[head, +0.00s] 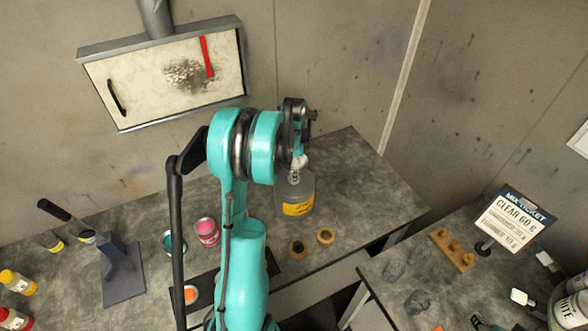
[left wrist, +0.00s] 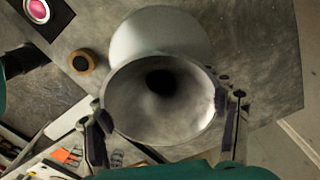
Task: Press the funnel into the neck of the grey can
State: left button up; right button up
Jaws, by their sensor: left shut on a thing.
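The grey can (head: 297,193) with a yellow label stands on the back bench in the head view. Its pale round top (left wrist: 160,32) shows behind the funnel in the left wrist view. My left gripper (head: 300,152) is over the can. It is shut on the grey metal funnel (left wrist: 186,112), one finger on each side of the rim, and I look down into its dark bore. The funnel covers the can's neck in the wrist view, so I cannot tell whether the spout is inside it. My right gripper is not in view.
The grey bench (head: 350,195) is clear to the right of the can. A pink paint pot (head: 207,232) and a dark stand (head: 122,268) are to the left. A mix ticket sign (head: 512,222) stands on the right bench.

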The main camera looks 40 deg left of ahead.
pick_arm(q)
jog(key=shift+f+b, duration=0.6)
jog(key=shift+f, duration=0.2)
jog(key=o, duration=1.4)
jog(key=shift+c, duration=0.2)
notch_tip(320, 180, up, 12)
